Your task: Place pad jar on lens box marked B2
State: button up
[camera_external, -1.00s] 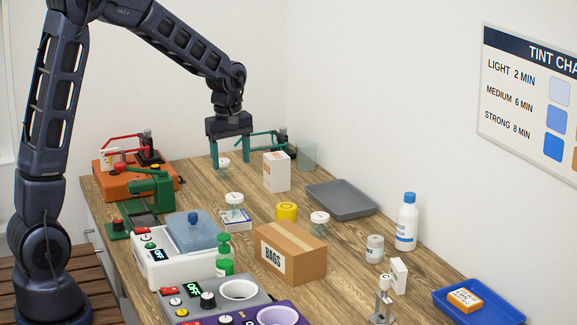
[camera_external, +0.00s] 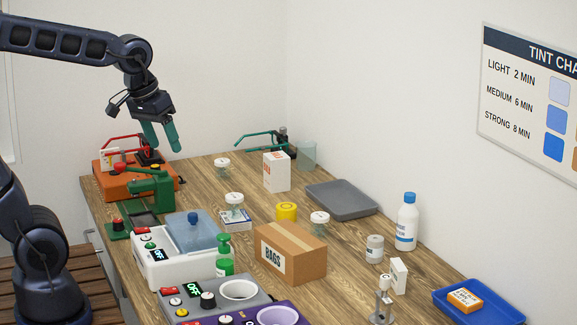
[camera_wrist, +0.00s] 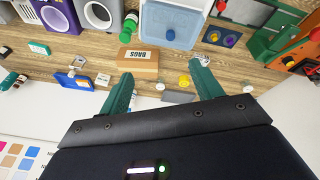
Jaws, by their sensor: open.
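My gripper (camera_external: 165,148) is open and empty, raised above the back left of the bench; its green fingers also show apart in the wrist view (camera_wrist: 163,76). A small clear jar with a white lid (camera_external: 222,165) stands upright on the bench, below and right of my gripper. A similar jar (camera_external: 234,200) stands at a flat white and blue box (camera_external: 237,222) and appears to rest on it. Another white-lidded jar (camera_external: 320,218) stands right of the yellow tin. I cannot read any B2 mark, nor tell which jar is the pad jar.
A yellow tin (camera_external: 286,211), a cardboard BAGS box (camera_external: 291,252) and an upright white box (camera_external: 277,172) stand mid-bench. A grey tray (camera_external: 343,200) lies at the wall. Orange (camera_external: 128,182) and green (camera_external: 152,188) devices stand at left. Bare wood surrounds the back jar.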

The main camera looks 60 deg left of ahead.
jog(key=s+d+m+t, duration=0.1)
jog(key=s+d+m, duration=0.2)
jog(key=s, duration=0.5)
jog(key=shift+s+f+m, duration=0.25)
jog(key=shift+f+m, duration=0.05)
jog(key=shift+m, duration=0.6)
